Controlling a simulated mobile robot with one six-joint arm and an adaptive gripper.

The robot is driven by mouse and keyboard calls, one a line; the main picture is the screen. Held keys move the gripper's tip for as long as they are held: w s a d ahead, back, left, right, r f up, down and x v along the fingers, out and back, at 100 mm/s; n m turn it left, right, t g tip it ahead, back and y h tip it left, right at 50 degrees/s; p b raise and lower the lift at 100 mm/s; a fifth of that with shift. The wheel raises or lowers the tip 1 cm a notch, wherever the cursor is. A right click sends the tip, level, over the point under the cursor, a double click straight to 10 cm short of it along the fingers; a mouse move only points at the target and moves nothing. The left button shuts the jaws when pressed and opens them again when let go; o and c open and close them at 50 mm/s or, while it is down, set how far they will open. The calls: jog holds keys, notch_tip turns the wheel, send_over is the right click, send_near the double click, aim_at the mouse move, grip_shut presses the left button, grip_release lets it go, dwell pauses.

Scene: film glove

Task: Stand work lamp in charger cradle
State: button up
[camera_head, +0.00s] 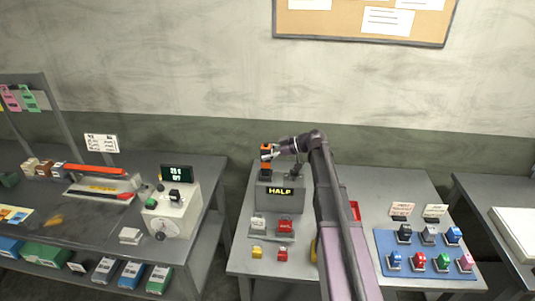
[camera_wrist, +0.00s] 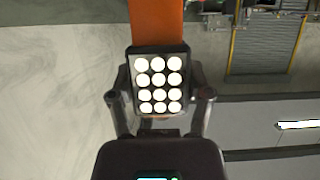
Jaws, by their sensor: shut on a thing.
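The work lamp (camera_head: 265,148), orange and black, is held upright at the back of the middle table. In the wrist view its black face with rows of lit white round LEDs (camera_wrist: 158,80) sits between my fingers, with the orange body above. My gripper (camera_head: 272,152) is shut on the lamp and reaches it from the right. A grey box with a lit "HALF" display (camera_head: 280,191) is just below the lamp; it looks like the charger cradle. The lamp's lower end is at the box's left top, by a dark part (camera_head: 265,172). I cannot tell whether they touch.
My arm crosses the right of the middle table. Small grey and red items (camera_head: 285,226) stand in front of the box. A blue mat (camera_head: 383,244) with several coloured items lies right. A left bench holds a cream instrument (camera_head: 185,213).

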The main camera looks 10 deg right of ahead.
jog(key=shift+r+p, duration=0.45)
jog(key=shift+r, duration=0.1)
jog(key=shift+f+b, duration=0.9)
dwell(1.6)
jog(key=o, duration=1.3)
jog(key=shift+r, duration=0.2)
